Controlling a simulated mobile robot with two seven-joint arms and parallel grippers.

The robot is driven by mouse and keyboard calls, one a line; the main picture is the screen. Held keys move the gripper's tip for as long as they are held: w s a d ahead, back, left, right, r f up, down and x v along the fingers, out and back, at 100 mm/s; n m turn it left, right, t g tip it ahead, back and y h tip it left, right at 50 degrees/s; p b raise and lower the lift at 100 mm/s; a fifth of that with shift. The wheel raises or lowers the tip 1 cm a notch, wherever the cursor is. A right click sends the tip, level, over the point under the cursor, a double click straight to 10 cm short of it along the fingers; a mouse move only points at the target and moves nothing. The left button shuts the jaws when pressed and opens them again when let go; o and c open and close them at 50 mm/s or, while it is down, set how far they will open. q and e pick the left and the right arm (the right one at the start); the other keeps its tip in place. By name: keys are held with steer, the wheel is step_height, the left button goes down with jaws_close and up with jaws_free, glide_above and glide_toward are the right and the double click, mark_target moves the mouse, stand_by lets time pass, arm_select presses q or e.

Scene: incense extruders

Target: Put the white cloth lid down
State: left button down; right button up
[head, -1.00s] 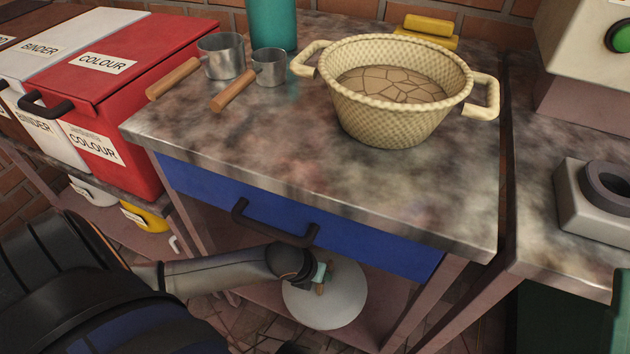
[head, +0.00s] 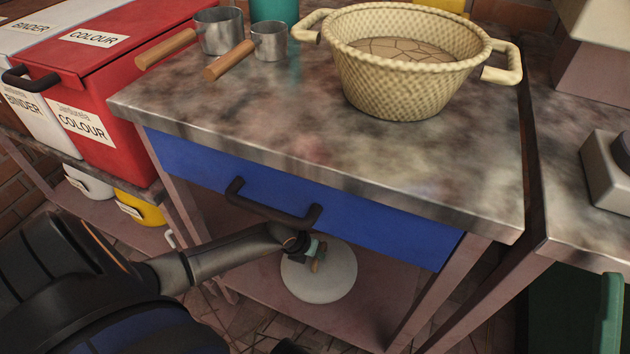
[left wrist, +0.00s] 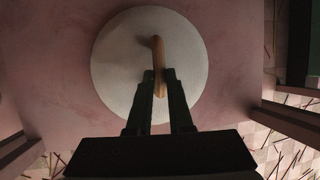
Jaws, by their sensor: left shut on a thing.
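The white cloth lid (head: 325,283) is a round pale disc with a wooden handle (left wrist: 159,66). It is at the lower shelf under the blue drawer. In the left wrist view the lid (left wrist: 115,75) lies flat against the pinkish shelf; whether it touches the shelf I cannot tell. My left gripper (head: 315,254) is over the lid, shut on its wooden handle. In the left wrist view the fingers (left wrist: 155,82) stand on both sides of the handle. My right gripper is not in view.
The pinkish lower shelf (head: 375,300) has bare room around the lid. The blue drawer (head: 375,225) with its black handle (head: 270,207) is above my left arm. A woven basket (head: 405,85) and metal cups (head: 219,32) stand on the tabletop. Table legs flank the shelf.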

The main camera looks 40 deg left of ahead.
arm_select(q)
steer(key=shift+f, duration=0.65)
steer(key=shift+r, duration=0.15)
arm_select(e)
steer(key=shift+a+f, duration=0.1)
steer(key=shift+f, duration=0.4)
arm_select(q)
steer(key=c, duration=0.8)
jaws_free()
steer(key=p+v, duration=0.6)
steer(key=v, duration=0.6)
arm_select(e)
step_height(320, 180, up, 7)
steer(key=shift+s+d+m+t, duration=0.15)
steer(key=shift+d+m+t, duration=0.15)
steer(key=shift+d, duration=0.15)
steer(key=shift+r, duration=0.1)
